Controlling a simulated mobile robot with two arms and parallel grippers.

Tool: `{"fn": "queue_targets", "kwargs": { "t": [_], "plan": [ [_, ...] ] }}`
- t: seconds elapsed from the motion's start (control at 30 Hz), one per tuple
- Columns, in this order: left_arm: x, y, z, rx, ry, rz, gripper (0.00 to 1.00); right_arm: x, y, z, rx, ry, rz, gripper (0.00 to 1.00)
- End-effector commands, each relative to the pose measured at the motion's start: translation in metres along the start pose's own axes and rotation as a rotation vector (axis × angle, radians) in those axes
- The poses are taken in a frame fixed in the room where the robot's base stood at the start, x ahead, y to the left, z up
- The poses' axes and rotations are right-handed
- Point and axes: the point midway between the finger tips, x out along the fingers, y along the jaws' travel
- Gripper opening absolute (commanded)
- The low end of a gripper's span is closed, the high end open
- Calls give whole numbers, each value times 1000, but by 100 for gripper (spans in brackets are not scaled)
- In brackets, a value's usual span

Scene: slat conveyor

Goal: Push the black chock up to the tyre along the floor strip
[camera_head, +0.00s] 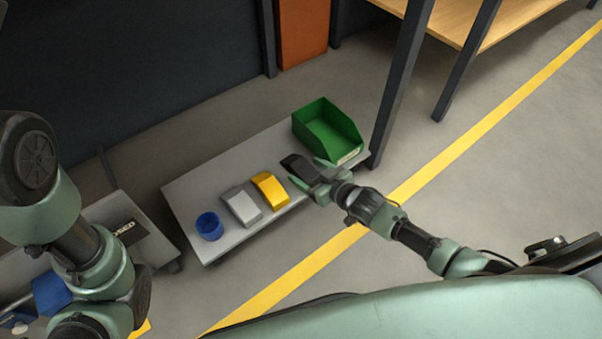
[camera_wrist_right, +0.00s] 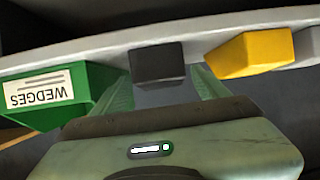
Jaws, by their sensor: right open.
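The black chock (camera_head: 299,167) lies on a low grey platform (camera_head: 189,188), between a yellow wedge (camera_head: 270,190) and a green bin (camera_head: 329,130). My right gripper (camera_head: 310,175) is at the platform's near edge, its open fingers at the chock's near end. In the right wrist view, the chock (camera_wrist_right: 157,65) is ahead, between the lines of the two fingers (camera_wrist_right: 160,82). I cannot tell whether they touch it. My left arm shows at the left, but I cannot make out its gripper. I see no tyre in either view.
A grey wedge (camera_head: 242,206) and a blue cup (camera_head: 209,226) stand left of the yellow wedge. The green bin's label (camera_wrist_right: 39,89) reads WEDGES. A dark post (camera_head: 402,80) rises by the platform's right end. A yellow line (camera_head: 453,149) crosses the open floor.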

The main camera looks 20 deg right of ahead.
Motion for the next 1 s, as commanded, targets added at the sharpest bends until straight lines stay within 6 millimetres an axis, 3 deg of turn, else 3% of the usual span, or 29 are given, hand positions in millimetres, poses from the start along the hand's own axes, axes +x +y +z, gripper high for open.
{"fn": "queue_targets", "kwargs": {
  "t": [0.07,0.2,0.53,0.57,0.8,0.83,1.0],
  "plan": [
    [-4,5,-13,3,31,10,36,13,-2,6,-1,4,-1,75],
    [-14,7,-16,4,28,10,36,28,-2,5,1,3,-1,75],
    [-15,7,-16,4,28,10,36,33,-2,1,2,1,-1,75],
    [-15,7,-16,4,28,10,36,33,-2,1,1,1,-1,72],
    [-15,7,-16,3,29,11,36,33,-2,1,1,1,-1,5],
    [-15,7,-16,3,29,11,36,33,-2,1,1,1,-1,0],
    [-15,7,-16,3,29,11,36,33,-2,0,1,4,-2,0]
  ]
}}
